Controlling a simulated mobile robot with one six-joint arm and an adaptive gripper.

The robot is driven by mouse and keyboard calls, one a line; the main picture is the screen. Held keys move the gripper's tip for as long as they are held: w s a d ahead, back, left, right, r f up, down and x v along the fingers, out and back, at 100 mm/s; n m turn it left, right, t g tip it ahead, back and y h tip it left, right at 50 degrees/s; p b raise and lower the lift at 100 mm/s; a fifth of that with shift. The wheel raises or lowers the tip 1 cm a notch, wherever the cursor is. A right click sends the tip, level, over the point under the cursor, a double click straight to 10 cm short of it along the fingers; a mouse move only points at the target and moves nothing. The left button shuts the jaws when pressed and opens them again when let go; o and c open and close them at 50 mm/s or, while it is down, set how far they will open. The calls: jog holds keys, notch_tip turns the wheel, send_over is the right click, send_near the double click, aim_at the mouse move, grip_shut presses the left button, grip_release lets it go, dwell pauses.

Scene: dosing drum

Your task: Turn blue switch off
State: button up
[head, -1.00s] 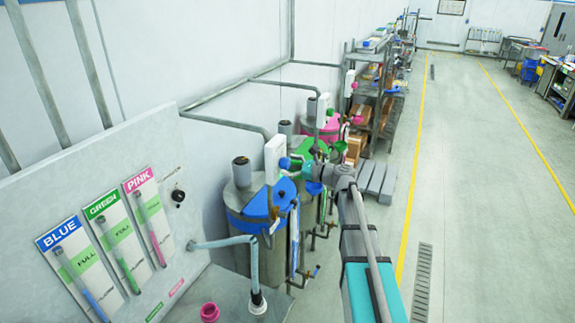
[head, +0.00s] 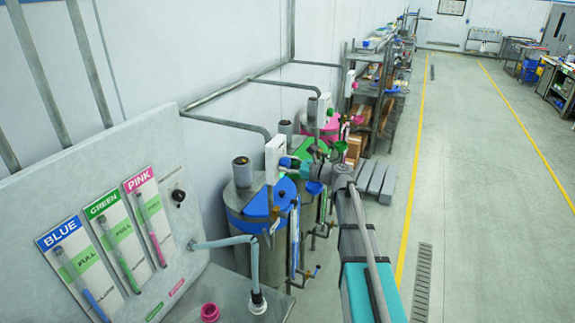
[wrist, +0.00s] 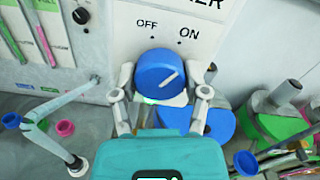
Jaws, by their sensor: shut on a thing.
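The blue switch (wrist: 158,72) is a round knob with a white line on its face, on a white panel (wrist: 120,30) below the OFF and ON labels. The line slants up to the right, on the ON side. My gripper (wrist: 163,90) has one finger at each side of the knob, shut on it. In the head view the gripper (head: 290,163) is at the white switch box (head: 274,152) above the blue-lidded drum (head: 262,207). The fingers and knob are too small there to make out clearly.
Green-lidded (head: 305,175) and pink-lidded (head: 325,125) drums stand behind the blue one. The BLUE, GREEN and PINK gauge panel (head: 110,220) is at the left, with a bent pipe (head: 225,242) beside it. The floor aisle (head: 480,180) at the right is clear.

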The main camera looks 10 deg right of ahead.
jog(key=shift+n, duration=0.5)
jog(key=n, duration=0.4)
jog(key=shift+n, duration=0.3)
jog(key=n, duration=0.6)
jog(key=shift+s, duration=0.1)
jog(key=shift+n, duration=0.3)
jog(key=o, duration=1.1)
jog(key=shift+a, duration=0.15)
jog(key=shift+o, duration=0.2)
jog(key=shift+d, duration=0.25)
